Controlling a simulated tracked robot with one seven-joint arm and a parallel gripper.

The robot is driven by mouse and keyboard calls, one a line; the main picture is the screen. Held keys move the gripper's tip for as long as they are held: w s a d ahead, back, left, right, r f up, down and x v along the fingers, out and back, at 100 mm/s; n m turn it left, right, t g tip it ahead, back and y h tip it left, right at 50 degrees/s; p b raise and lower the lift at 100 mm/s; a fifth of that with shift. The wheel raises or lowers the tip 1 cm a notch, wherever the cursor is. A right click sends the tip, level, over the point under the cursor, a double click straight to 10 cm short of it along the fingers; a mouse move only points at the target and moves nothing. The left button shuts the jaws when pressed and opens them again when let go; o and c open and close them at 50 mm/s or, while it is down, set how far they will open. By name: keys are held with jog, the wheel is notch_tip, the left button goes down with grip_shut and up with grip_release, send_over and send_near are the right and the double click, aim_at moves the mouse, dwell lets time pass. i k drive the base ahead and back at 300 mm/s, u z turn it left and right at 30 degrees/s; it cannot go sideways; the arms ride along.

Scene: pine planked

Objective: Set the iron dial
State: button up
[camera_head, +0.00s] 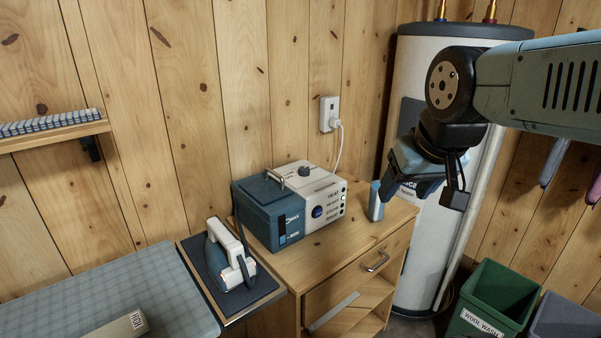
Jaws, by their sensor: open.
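A blue and white steam-iron unit (285,215) stands on a wooden cabinet. A dark round dial (305,171) sits on its white top, near the back; its setting is too small to read. The iron (228,256), white and blue, rests on a dark pad left of the unit. My gripper (385,200) is open and empty, right of the unit and apart from it, above the cabinet's right end. Its fingers are partly hidden by its own body.
The cabinet top (310,268) is clear in front of the unit. A card reading HIGH (122,326) lies on the checked ironing board (90,300). A cord runs to a wall socket (329,114). A tank (412,75) stands behind my arm; a green bin (490,300) is at lower right.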

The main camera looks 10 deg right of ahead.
aim_at(303, 171)
jog(key=u, duration=1.2)
jog(key=i, duration=0.1)
jog(key=z, duration=2.65)
jog(key=k, duration=0.65)
jog(key=u, duration=1.3)
jog(key=i, duration=0.95)
jog(key=u, duration=0.1)
